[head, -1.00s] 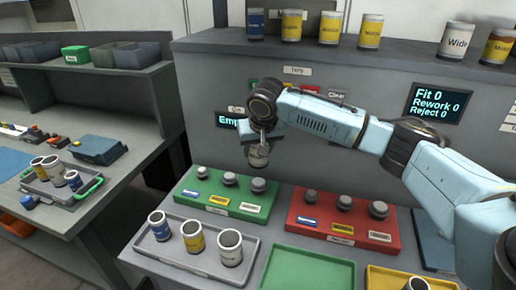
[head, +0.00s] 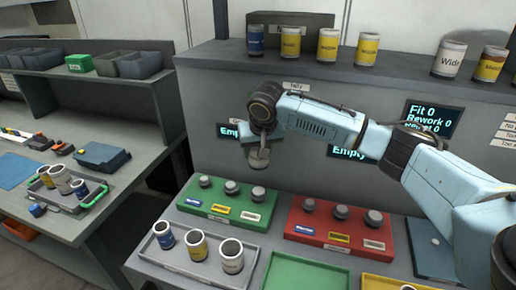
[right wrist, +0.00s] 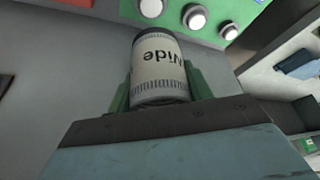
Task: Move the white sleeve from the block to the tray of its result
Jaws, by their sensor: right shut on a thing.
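My right gripper (head: 262,138) is shut on a white sleeve (head: 258,158) and holds it in the air above the back right part of the green block (head: 190,206). In the right wrist view the sleeve (right wrist: 160,78) sits between the green fingers, with "Wide" upside down on its label. The green block's pegs are below it and apart from it. A green tray (head: 305,262) and a yellow tray (head: 385,283) lie in front, both partly cut off by the picture edge. My left gripper is not in view.
A grey tray (head: 150,262) holds a blue, a yellow and a white sleeve. A red block (head: 292,222) with pegs stands at right. A display (head: 433,118) reads Fit 0, Rework 0; its lowest line is partly covered by my arm. Several cans line the shelf (head: 390,72) above.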

